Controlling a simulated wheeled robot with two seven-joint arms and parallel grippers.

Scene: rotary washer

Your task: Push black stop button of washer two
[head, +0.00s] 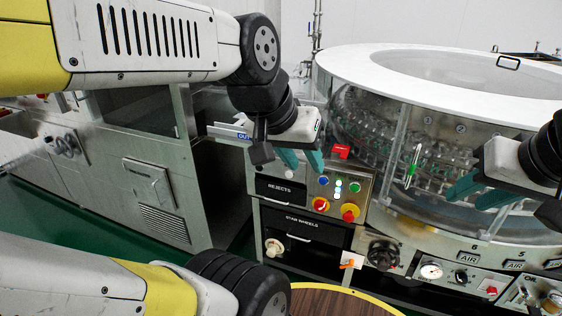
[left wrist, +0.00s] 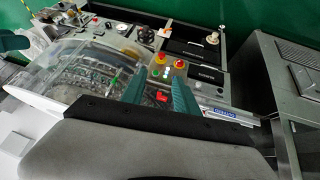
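The washer (head: 440,75) is a round machine with a white top ring and clear walls. Its small control panel (head: 335,170) sits at its left front, with a blue button (head: 323,180), a green button (head: 355,187), small lit white and cyan buttons, and two red knobs on yellow. I cannot make out a black stop button. My left gripper (head: 302,160) is open and empty, above and left of the buttons. In the left wrist view, the panel (left wrist: 168,71) shows just beyond the fingertips. My right gripper (head: 482,190) is open and empty before the clear wall.
A red block (head: 341,151) sits at the panel's top edge. Drawers marked REJECTS (head: 280,190) and STAR WHEELS (head: 300,228) lie below and left. A gauge (head: 431,271) and knobs line the lower front. A steel cabinet (head: 150,190) stands left; a brown round top (head: 340,302) is in front.

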